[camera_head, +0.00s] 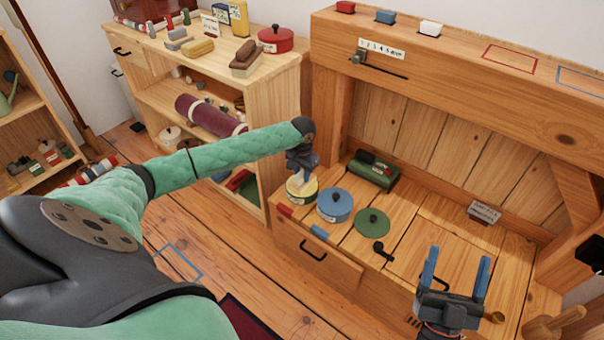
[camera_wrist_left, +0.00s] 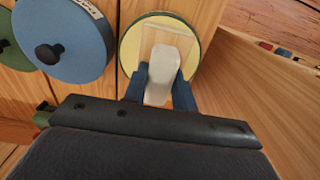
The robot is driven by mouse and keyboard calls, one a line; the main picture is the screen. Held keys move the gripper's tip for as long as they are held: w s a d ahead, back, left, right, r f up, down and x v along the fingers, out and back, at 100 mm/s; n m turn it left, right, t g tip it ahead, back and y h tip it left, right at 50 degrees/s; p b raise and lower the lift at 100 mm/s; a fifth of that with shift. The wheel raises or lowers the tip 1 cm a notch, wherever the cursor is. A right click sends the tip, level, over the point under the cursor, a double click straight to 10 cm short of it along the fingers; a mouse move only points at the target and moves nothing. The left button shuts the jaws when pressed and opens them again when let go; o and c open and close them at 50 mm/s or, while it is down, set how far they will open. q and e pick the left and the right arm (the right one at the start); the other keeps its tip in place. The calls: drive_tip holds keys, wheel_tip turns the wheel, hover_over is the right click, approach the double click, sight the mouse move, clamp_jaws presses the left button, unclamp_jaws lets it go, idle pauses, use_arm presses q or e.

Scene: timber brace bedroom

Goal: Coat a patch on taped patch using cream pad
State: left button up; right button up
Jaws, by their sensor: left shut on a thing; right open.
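My left gripper (camera_head: 301,164) is shut on a cream pad (camera_wrist_left: 166,64). It holds the pad over a round yellow-faced tin (camera_head: 297,196) at the left end of the wooden bench; the tin also shows in the left wrist view (camera_wrist_left: 131,48). A thin tan square lies around the pad there; I cannot tell whether the pad touches the yellow face. My right gripper (camera_head: 455,272) is open and empty above the bench's front. A red outlined patch (camera_head: 510,58) and a blue outlined patch (camera_head: 580,78) are on the upper beam. I cannot tell which is the taped patch.
A blue lidded tin (camera_head: 335,205) and a green lidded tin (camera_head: 372,222) stand beside the yellow tin. A green box (camera_head: 372,172) lies behind them. A small dark handle (camera_head: 383,251) lies in front. Shelves (camera_head: 180,95) stand left. The bench's middle is mostly clear.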

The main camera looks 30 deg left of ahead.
sight(302, 173)
use_arm(q)
drive_tip(key=shift+r+p, duration=3.5)
drive_tip(key=shift+p, duration=0.9)
